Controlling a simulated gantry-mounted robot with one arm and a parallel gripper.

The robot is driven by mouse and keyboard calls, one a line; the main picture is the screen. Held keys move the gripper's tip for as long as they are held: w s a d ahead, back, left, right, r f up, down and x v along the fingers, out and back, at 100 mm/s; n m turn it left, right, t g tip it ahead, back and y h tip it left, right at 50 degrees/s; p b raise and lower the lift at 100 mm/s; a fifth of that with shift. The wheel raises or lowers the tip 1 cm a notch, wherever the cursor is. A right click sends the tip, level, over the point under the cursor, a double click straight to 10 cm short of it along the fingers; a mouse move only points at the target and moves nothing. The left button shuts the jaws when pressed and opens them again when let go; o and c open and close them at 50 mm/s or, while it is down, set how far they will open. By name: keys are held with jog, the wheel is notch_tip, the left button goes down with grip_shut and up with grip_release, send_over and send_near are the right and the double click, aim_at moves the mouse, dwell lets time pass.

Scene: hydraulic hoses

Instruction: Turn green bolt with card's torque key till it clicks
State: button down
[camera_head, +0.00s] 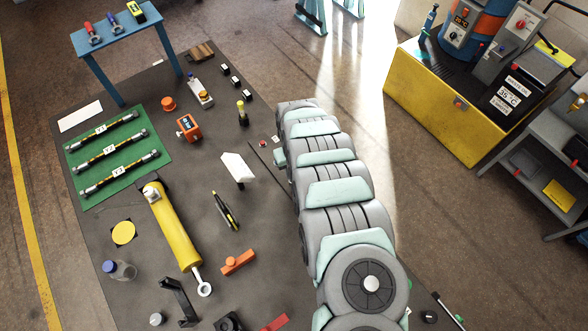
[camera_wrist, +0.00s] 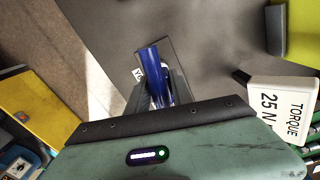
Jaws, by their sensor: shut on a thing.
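My gripper (camera_wrist: 160,92) is shut on a blue-handled tool (camera_wrist: 151,60), seen in the wrist view. A small white tag with dark marks (camera_wrist: 138,74) shows beside the tool. The tool's far end is hard to make out. A white card (camera_wrist: 285,110) reading "TORQUE 25 N" is at the right of the wrist view, partly cut off. A white card (camera_head: 238,168) stands on the dark mat in the head view, its face unreadable there. My arm hides my gripper in the head view. I cannot make out a green bolt in either view.
A blue table (camera_head: 118,40) at the upper left bears several small coloured tools. A green mat (camera_head: 75,192) with tagged hoses, a yellow cylinder (camera_head: 172,225) and an orange block (camera_head: 188,127) lie left of my arm. A yellow chest (camera_head: 440,110) stands at the right.

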jog(key=shift+m, duration=1.1)
jog(key=shift+a+m, duration=0.1)
jog(key=shift+m, duration=0.5)
jog(key=shift+r+p, duration=2.25)
jog(key=shift+r, duration=0.8)
